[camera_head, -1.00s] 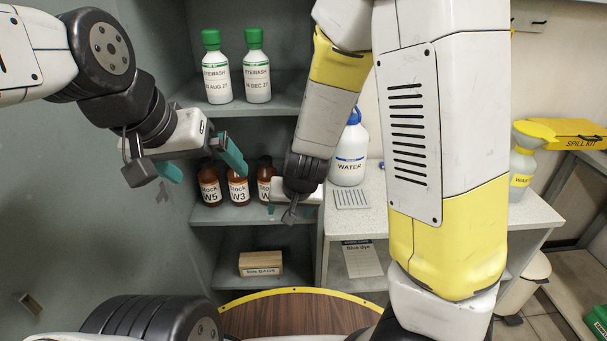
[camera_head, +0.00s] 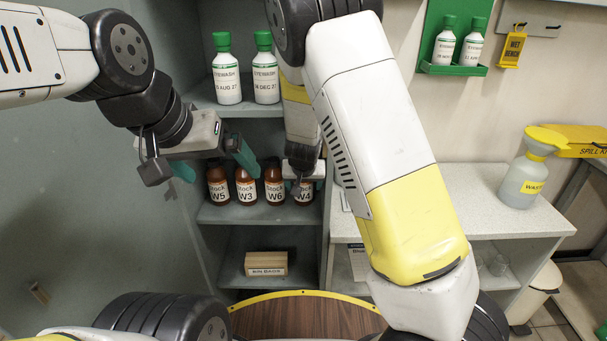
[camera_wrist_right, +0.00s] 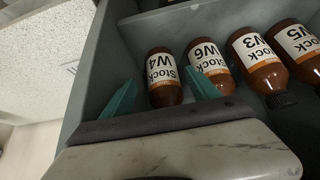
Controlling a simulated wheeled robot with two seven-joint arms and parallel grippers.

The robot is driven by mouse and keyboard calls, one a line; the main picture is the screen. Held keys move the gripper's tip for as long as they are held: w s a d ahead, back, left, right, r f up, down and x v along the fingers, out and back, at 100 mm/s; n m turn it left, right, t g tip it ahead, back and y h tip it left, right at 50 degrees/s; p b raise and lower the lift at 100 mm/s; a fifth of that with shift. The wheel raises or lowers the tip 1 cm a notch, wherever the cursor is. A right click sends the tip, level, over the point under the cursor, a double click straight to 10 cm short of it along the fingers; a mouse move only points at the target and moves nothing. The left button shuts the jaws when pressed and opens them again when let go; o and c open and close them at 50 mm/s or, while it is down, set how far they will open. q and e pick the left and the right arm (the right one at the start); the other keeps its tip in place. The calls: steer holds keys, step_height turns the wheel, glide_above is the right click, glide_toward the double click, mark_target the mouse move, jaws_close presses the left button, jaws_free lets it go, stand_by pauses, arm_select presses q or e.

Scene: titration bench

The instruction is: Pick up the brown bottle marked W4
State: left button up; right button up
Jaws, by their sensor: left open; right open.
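The brown bottle W4 (camera_head: 304,197) stands at the right end of a row on the middle shelf, partly hidden by my right gripper (camera_head: 298,180). In the right wrist view, W4 (camera_wrist_right: 163,72) shows its white label upside down. There the teal fingers of my open right gripper (camera_wrist_right: 160,85) lie to either side of W4, one towards the shelf's side wall and one near W6 (camera_wrist_right: 208,62). I cannot tell how far W4 reaches between them. My left gripper (camera_head: 213,163) is open and empty, in front of the shelf's left side.
Brown bottles W5 (camera_head: 218,186), W3 (camera_head: 246,188) and W6 (camera_head: 274,187) stand close beside W4. The cabinet side wall (camera_wrist_right: 108,62) is close on W4's other side. Eyewash bottles (camera_head: 227,80) stand on the shelf above. A wooden box (camera_head: 266,264) sits below.

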steer(key=w+f, duration=0.2)
steer(key=w, duration=0.5)
steer(key=shift+w+f, duration=0.2)
steer(key=shift+f, duration=0.1)
steer(key=shift+r, duration=0.1)
jaws_close()
